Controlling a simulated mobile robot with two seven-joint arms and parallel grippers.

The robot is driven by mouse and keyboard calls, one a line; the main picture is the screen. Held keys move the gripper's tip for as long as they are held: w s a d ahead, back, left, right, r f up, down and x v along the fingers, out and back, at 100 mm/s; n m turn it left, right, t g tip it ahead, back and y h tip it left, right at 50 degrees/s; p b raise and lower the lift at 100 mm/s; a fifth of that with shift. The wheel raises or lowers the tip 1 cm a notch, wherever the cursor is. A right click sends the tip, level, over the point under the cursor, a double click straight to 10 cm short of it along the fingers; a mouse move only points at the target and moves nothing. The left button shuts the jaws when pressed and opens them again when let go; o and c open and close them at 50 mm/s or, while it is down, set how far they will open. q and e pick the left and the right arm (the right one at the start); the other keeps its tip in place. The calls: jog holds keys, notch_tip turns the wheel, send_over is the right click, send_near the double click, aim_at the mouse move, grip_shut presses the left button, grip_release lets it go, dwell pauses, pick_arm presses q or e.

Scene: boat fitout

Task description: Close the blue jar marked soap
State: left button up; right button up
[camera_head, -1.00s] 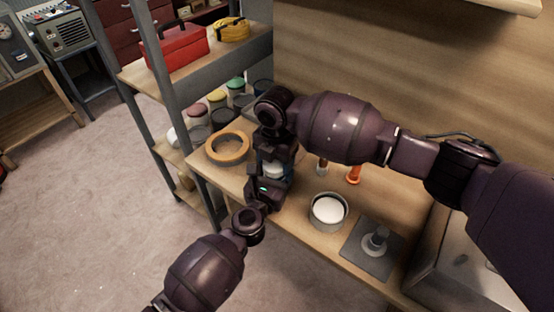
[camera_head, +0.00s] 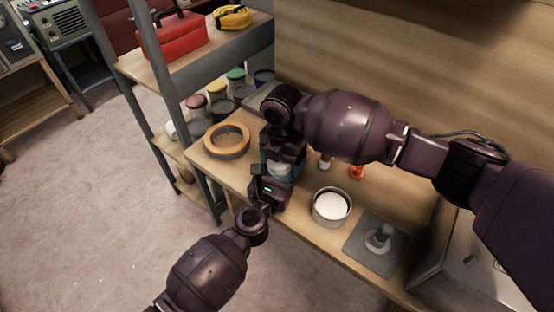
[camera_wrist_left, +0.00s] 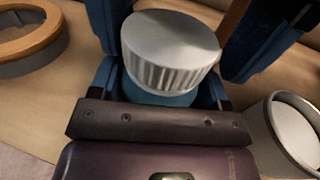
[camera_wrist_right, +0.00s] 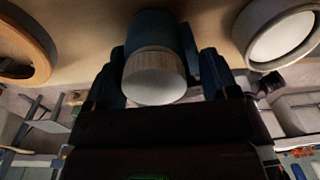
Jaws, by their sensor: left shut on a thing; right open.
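The blue jar (camera_head: 279,168) stands on the wooden bench, mostly hidden behind my grippers in the head view. A pale ribbed lid (camera_wrist_left: 170,48) sits on top of the blue body (camera_wrist_left: 160,95) in the left wrist view; I cannot tell how tight it is. No soap marking shows. My left gripper (camera_head: 273,184) is shut on the jar's body from the front, below the lid.
An orange-topped ring (camera_head: 228,141) lies left of the jar. A round tin with white contents (camera_head: 331,206) stands to the right, beside a grey plate with a peg (camera_head: 378,243). An orange item (camera_head: 357,171) stands behind. A shelf with several jars (camera_head: 216,96) is at left.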

aim_at(277, 172)
pick_arm(q)
jog(key=r, duration=0.2)
jog(key=shift+w+d+r, duration=0.3)
jog(key=shift+d+r, duration=0.05)
pick_arm(e)
jog(key=shift+s+f, duration=0.25)
jog(key=shift+s, duration=0.1)
pick_arm(q)
jog(key=shift+r+t, duration=0.1)
jog(key=shift+t, duration=0.2)
pick_arm(e)
jog(key=shift+o, duration=1.1)
jog(key=shift+r, duration=0.2)
pick_arm(q)
jog(key=shift+a+f, duration=0.25)
jog(key=shift+a, duration=0.1)
pick_arm(e)
jog(key=shift+w+a+r, duration=0.1)
jog(key=shift+w+r, duration=0.05)
jog(key=shift+r, duration=1.35)
jog(key=shift+w+a+r, duration=0.1)
jog(key=shift+w+r, duration=0.1)
jog(key=shift+r, duration=1.25)
jog(key=shift+w+r, duration=0.15)
jog(key=shift+r, duration=1.35)
pick_arm(q)
jog(key=o, duration=1.8)
